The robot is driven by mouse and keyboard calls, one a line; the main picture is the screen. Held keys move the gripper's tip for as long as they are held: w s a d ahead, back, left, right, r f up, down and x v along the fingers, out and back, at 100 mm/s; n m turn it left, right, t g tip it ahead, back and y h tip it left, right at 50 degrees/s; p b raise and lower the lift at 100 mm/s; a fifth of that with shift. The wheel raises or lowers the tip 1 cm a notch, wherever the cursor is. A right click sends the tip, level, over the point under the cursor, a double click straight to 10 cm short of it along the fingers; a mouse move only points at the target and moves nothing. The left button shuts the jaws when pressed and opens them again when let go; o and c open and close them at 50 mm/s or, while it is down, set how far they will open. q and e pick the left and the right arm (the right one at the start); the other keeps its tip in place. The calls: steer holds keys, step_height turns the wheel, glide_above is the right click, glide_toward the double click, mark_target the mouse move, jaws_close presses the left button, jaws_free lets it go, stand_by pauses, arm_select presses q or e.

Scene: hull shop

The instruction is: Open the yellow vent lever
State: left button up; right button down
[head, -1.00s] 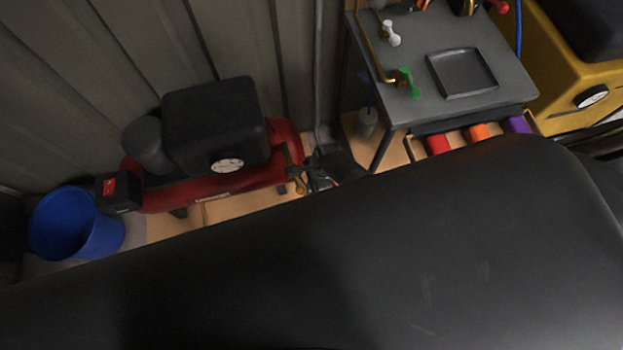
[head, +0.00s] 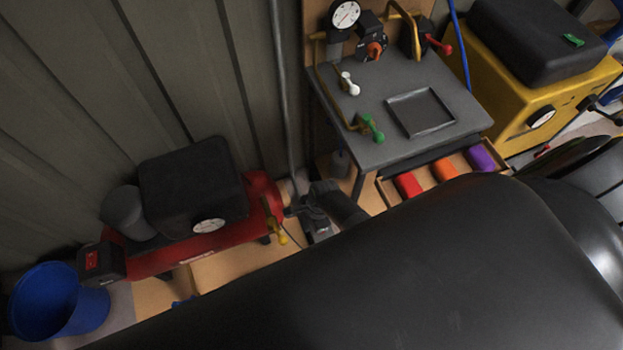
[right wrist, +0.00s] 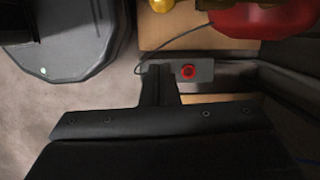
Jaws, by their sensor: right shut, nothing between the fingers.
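The yellow vent lever (head: 275,231) sits at the right end of the red compressor (head: 190,243), pointing down. In the right wrist view a yellow part, probably the same lever (right wrist: 162,5), is cut off by the top edge beside the red tank (right wrist: 265,20). My right gripper (head: 304,216) is shut and empty, a little to the right of the lever and apart from it. Its closed fingers also show in the right wrist view (right wrist: 159,78). My left gripper is out of view.
A grey bench (head: 380,152) with green (head: 371,127), white (head: 349,84) and red (head: 438,44) levers stands to the right. A blue bin (head: 60,305) is at far left. A grey box with a red button (right wrist: 189,71) lies below the fingers. My dark arm covers the foreground.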

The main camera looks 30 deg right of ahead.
steer(key=p+v, duration=0.1)
steer(key=v, duration=0.3)
steer(key=shift+f, duration=0.1)
stand_by(0.5)
steer(key=s+d+f+n+h+b, duration=0.1)
steer(key=s+d+f+n, duration=0.4)
steer(key=s, duration=0.5)
steer(key=s+d+f+n+h+b, duration=0.1)
steer(key=s+d+f+n, duration=0.3)
steer(key=s, duration=0.6)
steer(key=s+d+f+n+t+h+b, duration=0.1)
steer(key=s+d+f+n+b, duration=0.1)
steer(key=s+d+f+n, duration=0.3)
steer(key=s+f+n, duration=0.3)
steer(key=s, duration=0.2)
steer(key=shift+s+d+f+n+h, duration=0.2)
steer(key=shift+d+f+n+h, duration=0.1)
steer(key=shift+d+h, duration=0.1)
